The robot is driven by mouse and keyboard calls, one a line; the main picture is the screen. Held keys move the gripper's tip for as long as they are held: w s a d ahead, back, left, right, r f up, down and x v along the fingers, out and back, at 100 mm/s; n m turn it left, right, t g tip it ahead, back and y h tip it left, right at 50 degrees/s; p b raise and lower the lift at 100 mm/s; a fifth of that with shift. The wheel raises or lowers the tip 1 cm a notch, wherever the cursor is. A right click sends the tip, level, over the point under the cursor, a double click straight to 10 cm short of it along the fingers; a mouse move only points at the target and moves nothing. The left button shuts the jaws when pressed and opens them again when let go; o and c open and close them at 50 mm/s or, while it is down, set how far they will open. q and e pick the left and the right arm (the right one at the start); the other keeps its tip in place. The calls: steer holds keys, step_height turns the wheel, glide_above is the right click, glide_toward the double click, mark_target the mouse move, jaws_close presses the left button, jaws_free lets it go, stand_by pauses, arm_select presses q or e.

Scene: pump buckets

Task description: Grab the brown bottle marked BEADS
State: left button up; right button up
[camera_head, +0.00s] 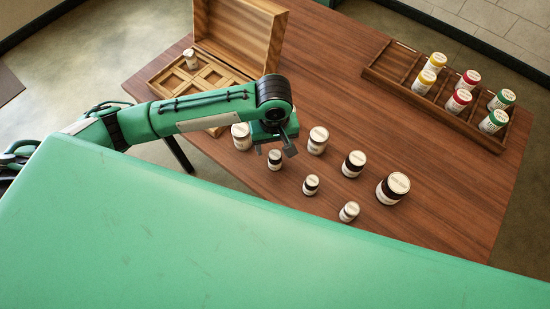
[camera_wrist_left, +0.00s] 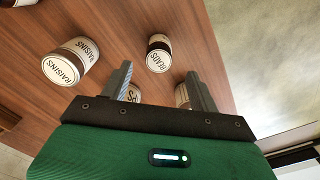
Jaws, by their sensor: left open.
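The bottle marked BEADS (camera_wrist_left: 159,53) shows in the left wrist view, with a dark brown body and a pale lid. It lies ahead of my left gripper (camera_wrist_left: 157,85), clear of both fingers. The fingers are open, with nothing gripped. In the head view my left gripper (camera_head: 275,140) hangs over the near part of the table, above small jars. Small dark bottles (camera_head: 275,159) and (camera_head: 311,185) stand there; lettering is too small to tell which is BEADS. My right gripper is not in view.
Two jars are partly hidden by my fingers. An open wooden box (camera_head: 240,30) and a rack (camera_head: 395,87) stand farther back.

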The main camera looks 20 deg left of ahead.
mark_target(275, 155)
arm_select(q)
step_height(275, 155, down, 8)
steer(key=shift+s+d+r+p, duration=0.15)
steer(key=shift+r+p, duration=0.1)
steer(key=shift+p, duration=0.3)
steer(key=shift+c, duration=0.2)
steer(key=c, duration=1.1)
